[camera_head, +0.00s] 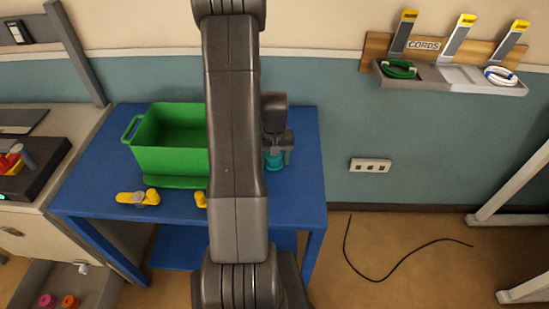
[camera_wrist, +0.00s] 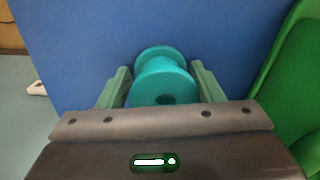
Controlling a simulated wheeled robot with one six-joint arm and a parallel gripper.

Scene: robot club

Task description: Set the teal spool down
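The teal spool (camera_wrist: 163,82) sits between the two fingers of my gripper (camera_wrist: 162,80) in the wrist view, with a finger close against each side. In the head view the spool (camera_head: 274,160) shows just below my gripper (camera_head: 277,145), over the right part of the blue table (camera_head: 300,185). I cannot tell whether its lower end touches the tabletop. My arm hides part of the table to its left.
A green bin (camera_head: 168,160) stands on the table left of my arm. Yellow parts (camera_head: 138,198) lie near the front edge. The tabletop around the spool looks clear. A cord rack (camera_head: 450,78) hangs on the wall, and a black cable (camera_head: 385,277) lies on the floor.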

